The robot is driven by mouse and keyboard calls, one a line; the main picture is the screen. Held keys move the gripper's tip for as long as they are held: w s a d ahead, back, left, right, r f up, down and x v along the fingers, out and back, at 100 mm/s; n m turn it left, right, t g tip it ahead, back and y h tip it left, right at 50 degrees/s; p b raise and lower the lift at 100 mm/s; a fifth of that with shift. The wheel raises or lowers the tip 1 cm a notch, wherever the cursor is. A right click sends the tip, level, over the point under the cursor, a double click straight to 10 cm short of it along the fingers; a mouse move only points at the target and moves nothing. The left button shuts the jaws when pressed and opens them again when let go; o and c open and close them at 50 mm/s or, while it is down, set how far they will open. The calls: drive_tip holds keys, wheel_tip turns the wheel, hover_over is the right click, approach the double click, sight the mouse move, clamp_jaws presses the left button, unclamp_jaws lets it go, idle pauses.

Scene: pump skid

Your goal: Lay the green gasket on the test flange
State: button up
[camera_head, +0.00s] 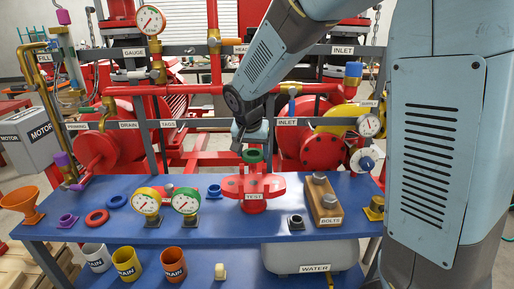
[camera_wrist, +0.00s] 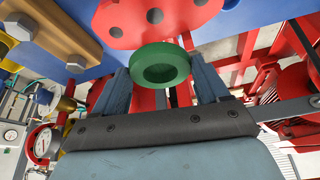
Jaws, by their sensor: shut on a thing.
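The green gasket (camera_wrist: 160,66) is a thick ring held between the two fingers of my gripper (camera_wrist: 161,84) in the wrist view. In the head view the gasket (camera_head: 252,156) shows just above the red test flange (camera_head: 238,187), at its back edge. The flange, labelled TEST, stands on the blue table, and its plate with bolt holes (camera_wrist: 122,16) shows at the top of the wrist view, beyond the gasket. My gripper (camera_head: 250,143) comes down from behind the flange. I cannot tell whether the gasket touches the flange.
On the blue table (camera_head: 150,234), a red ring (camera_head: 97,217), a blue ring (camera_head: 117,201) and two gauges (camera_head: 146,202) lie left of the flange. A wooden bolts block (camera_head: 324,205) stands close on its right. Red pipes (camera_head: 220,88) run behind.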

hover_over(254, 182)
drive_tip(key=s, duration=0.1)
drive_tip(key=shift+s+a+f, duration=0.1)
drive_tip(key=shift+f, duration=1.1)
drive_tip(key=shift+a+f, duration=0.1)
drive_tip(key=shift+f, duration=1.2)
drive_tip(key=shift+s, duration=0.1)
drive_tip(key=shift+f, duration=2.15)
drive_tip(key=o, duration=1.1)
drive_tip(key=shift+c, duration=0.2)
